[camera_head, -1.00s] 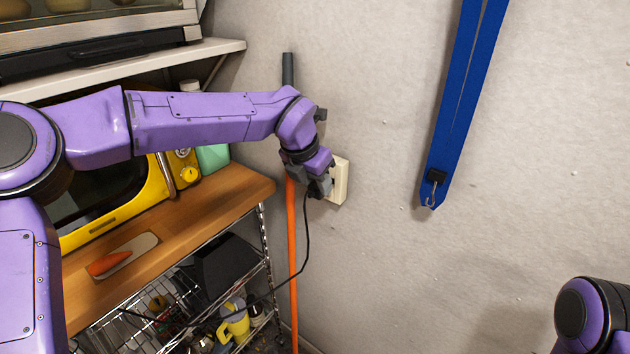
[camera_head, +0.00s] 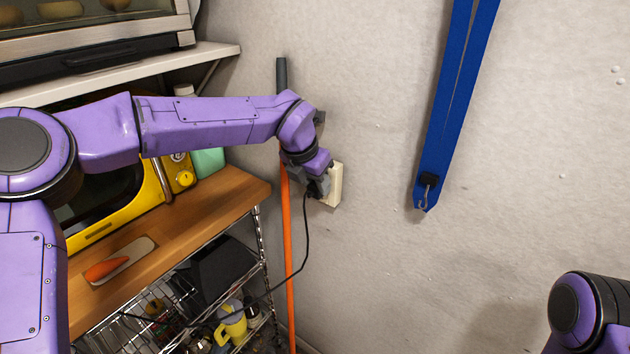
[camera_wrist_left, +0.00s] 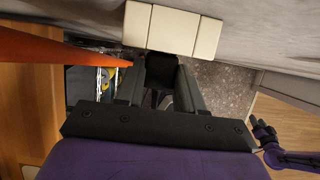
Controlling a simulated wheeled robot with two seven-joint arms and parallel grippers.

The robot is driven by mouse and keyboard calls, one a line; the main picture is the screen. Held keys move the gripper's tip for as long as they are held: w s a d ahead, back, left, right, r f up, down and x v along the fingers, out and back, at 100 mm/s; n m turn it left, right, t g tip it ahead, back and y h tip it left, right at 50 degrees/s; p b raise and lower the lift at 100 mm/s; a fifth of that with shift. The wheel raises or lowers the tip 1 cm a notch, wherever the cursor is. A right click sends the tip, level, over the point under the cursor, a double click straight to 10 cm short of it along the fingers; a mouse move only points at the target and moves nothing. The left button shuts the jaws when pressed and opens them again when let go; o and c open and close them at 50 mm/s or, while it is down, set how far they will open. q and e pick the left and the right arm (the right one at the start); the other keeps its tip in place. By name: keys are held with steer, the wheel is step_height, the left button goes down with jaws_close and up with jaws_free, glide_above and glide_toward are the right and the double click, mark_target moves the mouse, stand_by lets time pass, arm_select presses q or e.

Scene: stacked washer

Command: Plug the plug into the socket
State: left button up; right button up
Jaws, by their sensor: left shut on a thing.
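The cream socket (camera_head: 336,184) is fixed to the wall in the head view. In the left wrist view the socket (camera_wrist_left: 172,28) spans the top middle, directly ahead of the fingertips. My left gripper (camera_head: 320,186) is at the socket's left front side. It is shut on the black plug (camera_wrist_left: 161,70), which sits between its fingers in the left wrist view. The plug's front is close against the socket's edge; I cannot tell whether its prongs are inside. A black cord (camera_head: 307,240) hangs from the gripper. My right gripper (camera_wrist_left: 262,130) shows small and dark in the left wrist view.
An orange pole (camera_head: 289,250) stands upright just left of the socket. A wooden-topped wire rack (camera_head: 225,195) with a yellow microwave (camera_head: 110,215) stands at left. A blue strap (camera_head: 450,110) hangs on the wall at right. The wall between strap and socket is clear.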

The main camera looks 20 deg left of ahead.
stand_by(0.3)
arm_select(q)
steer(key=o, duration=1.2)
steer(key=shift+o, duration=0.2)
